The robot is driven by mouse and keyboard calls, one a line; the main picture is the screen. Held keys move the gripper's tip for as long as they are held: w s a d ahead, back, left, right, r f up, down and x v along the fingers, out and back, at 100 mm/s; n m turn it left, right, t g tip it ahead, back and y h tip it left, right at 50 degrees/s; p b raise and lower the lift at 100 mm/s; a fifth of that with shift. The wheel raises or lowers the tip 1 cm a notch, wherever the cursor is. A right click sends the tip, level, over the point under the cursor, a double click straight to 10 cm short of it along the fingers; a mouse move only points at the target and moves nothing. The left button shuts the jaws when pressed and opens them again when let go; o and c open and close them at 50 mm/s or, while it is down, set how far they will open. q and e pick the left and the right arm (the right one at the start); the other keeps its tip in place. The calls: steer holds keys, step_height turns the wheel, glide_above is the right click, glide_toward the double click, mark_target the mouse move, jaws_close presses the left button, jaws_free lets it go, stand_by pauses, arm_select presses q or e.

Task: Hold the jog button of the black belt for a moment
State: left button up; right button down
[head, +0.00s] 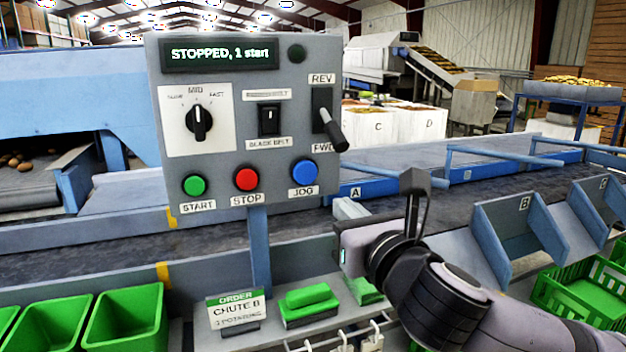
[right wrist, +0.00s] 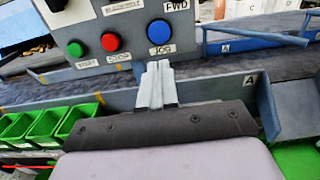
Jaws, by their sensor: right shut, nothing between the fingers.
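The grey control panel (head: 245,120) stands on a blue post in front of the black belt (head: 240,235). Its blue JOG button (head: 304,171) is at the lower right, beside the red STOP button (head: 246,179) and the green START button (head: 194,185). The display (head: 219,54) reads "STOPPED, 1 start". My right gripper (head: 348,210) is shut and empty, below and right of the JOG button and apart from it in the picture. In the right wrist view its closed fingers (right wrist: 157,85) point toward the panel, below the blue button (right wrist: 158,32). My left gripper is not in view.
Green bins (head: 125,318) stand at the lower left, with an order card (head: 235,311) reading "CHUTE B" beside them. Chute B (head: 520,232) and a green crate (head: 585,290) are at the right. A black lever (head: 331,128) sticks out between REV and FWD.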

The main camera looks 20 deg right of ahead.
mark_target(307, 173)
steer(key=w, duration=0.9)
steer(key=w+p, duration=0.1)
steer(key=w, duration=0.4)
steer(key=shift+a, duration=0.25)
